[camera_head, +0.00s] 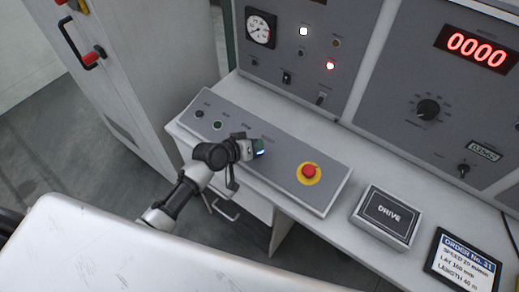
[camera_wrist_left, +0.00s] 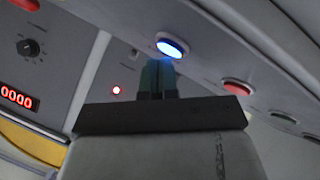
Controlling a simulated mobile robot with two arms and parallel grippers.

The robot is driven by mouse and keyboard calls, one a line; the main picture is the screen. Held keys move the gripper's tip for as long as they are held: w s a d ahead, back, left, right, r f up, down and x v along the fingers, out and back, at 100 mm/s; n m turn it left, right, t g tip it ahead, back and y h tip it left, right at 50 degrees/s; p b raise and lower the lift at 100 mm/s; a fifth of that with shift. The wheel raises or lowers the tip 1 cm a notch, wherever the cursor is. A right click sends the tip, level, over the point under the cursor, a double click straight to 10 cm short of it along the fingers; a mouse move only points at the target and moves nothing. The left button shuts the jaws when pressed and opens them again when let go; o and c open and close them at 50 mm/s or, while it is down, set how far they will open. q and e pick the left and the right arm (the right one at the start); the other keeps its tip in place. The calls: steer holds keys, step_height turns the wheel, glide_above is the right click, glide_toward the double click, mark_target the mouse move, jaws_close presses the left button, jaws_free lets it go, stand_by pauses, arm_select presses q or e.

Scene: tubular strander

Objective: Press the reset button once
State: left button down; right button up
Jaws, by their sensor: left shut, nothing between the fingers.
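The reset button is most likely the blue lit button (camera_head: 261,153) on the sloping grey console; the label above it is too small to read surely. In the left wrist view the blue button (camera_wrist_left: 172,47) glows just beyond the fingertips. My left gripper (camera_head: 257,146) is shut and empty, with its tips at the blue button and partly covering it in the head view. In the left wrist view the dark fingers (camera_wrist_left: 158,78) are together, their tips very close to the button's edge; I cannot tell if they touch it. My right gripper is not in view.
On the same console are a green button (camera_head: 217,125), a dark button (camera_head: 199,114) and a red mushroom button (camera_head: 309,171) on a yellow ring. A red button (camera_wrist_left: 237,88) sits beside the blue one. A DRIVE box (camera_head: 386,217) and an order display (camera_head: 463,263) stand to the right.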

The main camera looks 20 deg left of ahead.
arm_select(q)
steer(key=shift+f, duration=0.25)
steer(key=shift+r, duration=0.1)
stand_by(0.4)
steer(key=shift+s+r+p, duration=0.15)
steer(key=shift+r+p, duration=0.5)
steer(key=shift+r, duration=0.1)
steer(key=r+p, duration=0.1)
steer(key=s+r+p, duration=0.1)
steer(key=r+p, duration=0.2)
steer(key=p, duration=0.1)
steer(key=shift+s+a+r, duration=0.2)
steer(key=shift+a+r, duration=0.1)
steer(key=shift+r, duration=0.05)
stand_by(0.5)
